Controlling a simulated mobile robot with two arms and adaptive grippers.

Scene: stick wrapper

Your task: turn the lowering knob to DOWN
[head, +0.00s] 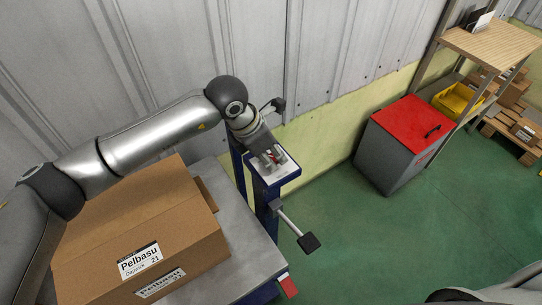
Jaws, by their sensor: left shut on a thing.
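My left gripper (272,161) reaches down to the pale top plate (288,172) of a blue post (261,192). It is shut on a small knob with a bit of red showing (274,156), mostly hidden between the fingers. The knob's markings and its exact turn cannot be read from here. My right gripper is not in view.
A large cardboard box (130,215) labelled Pelbasu sits on a grey metal table (235,240) beside the post. A lever with a black pad (308,242) sticks out from the post. A red-lidded grey bin (405,145) and wooden shelf (490,42) stand right; green floor between is clear.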

